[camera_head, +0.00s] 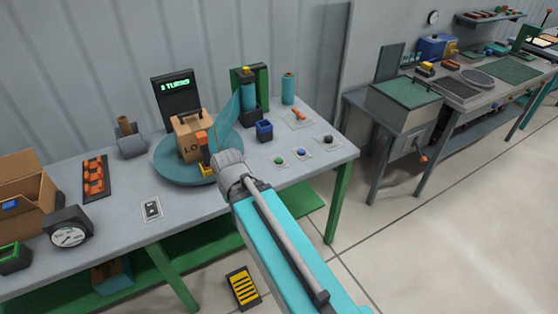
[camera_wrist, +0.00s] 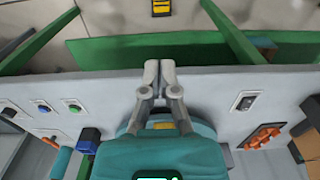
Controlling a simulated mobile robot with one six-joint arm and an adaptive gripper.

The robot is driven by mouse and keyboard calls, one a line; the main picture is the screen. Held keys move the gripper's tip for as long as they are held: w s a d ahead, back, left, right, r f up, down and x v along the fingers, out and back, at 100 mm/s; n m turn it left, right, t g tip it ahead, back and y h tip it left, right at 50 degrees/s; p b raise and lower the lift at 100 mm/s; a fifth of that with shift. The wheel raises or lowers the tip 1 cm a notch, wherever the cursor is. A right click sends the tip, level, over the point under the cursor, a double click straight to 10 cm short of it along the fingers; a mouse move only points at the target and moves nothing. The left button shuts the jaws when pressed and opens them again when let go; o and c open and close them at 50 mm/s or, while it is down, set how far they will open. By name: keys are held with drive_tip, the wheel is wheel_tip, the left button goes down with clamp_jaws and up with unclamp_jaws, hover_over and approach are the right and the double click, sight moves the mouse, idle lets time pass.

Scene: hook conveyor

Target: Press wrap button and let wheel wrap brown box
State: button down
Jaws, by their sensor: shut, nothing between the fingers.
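Teal film (camera_head: 228,124) stretches between the box and the film roll (camera_head: 249,92). Green (camera_head: 279,160), blue (camera_head: 301,152) and black (camera_head: 328,138) buttons sit on small plates right of the wheel. No label shows which is the wrap button. They also show at left in the wrist view. My gripper (camera_wrist: 159,65) is shut and empty, in front of the wheel, between the green button and the switch plate. My wrist hides part of the wheel.
A black display (camera_head: 176,92) shows green text ending in "TURNS". A blue cup (camera_head: 264,130) stands by the roll. A switch plate (camera_head: 152,208), orange rack (camera_head: 94,178), gauge (camera_head: 69,231) and open carton (camera_head: 25,181) occupy the left. Clear tabletop surrounds the buttons.

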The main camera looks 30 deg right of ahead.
idle(0.8)
drive_tip(key=m+t+y+b, duration=0.1)
drive_tip(key=m+t+b, duration=0.7)
drive_tip(key=t+b, duration=0.1)
hover_over(279, 160)
drive_tip(key=shift+s+f, duration=0.1)
drive_tip(key=shift+f, duration=1.7)
drive_tip(key=shift+f, duration=0.15)
wheel_tip(279, 160, down, 8)
drive_tip(key=b, duration=0.9)
drive_tip(key=shift+f, duration=0.25)
drive_tip(key=shift+f, duration=0.15)
drive_tip(key=shift+f+b, duration=0.3)
drive_tip(key=shift+b, duration=0.15)
